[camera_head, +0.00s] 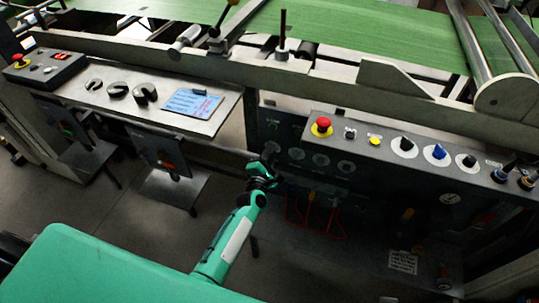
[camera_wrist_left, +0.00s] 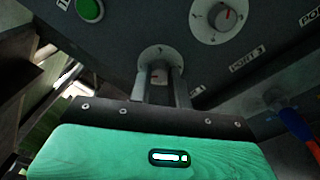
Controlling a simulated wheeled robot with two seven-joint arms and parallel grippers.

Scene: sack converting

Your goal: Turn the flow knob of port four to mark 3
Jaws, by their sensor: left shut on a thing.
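My left gripper (camera_head: 267,164) reaches the dark front panel below the control ledge, at the left end of a row of dials. In the left wrist view its fingers (camera_wrist_left: 160,90) are shut on a flow knob (camera_wrist_left: 159,74) on a pale round dial (camera_wrist_left: 158,54). The fingers hide part of this dial, and its mark reading and port label cannot be read clearly. A neighbouring dial (camera_wrist_left: 206,29) has a grey knob with a red pointer. A port label (camera_wrist_left: 246,60) is beside it, its number hard to read. My right gripper is not in view.
A green button (camera_wrist_left: 90,10) is near the held knob. The ledge above carries a red emergency button (camera_head: 321,124) and several selectors. Red hoses (camera_head: 318,222) hang below. A blue sheet (camera_head: 192,103) lies on the shelf at left. Grey floor is open at lower left.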

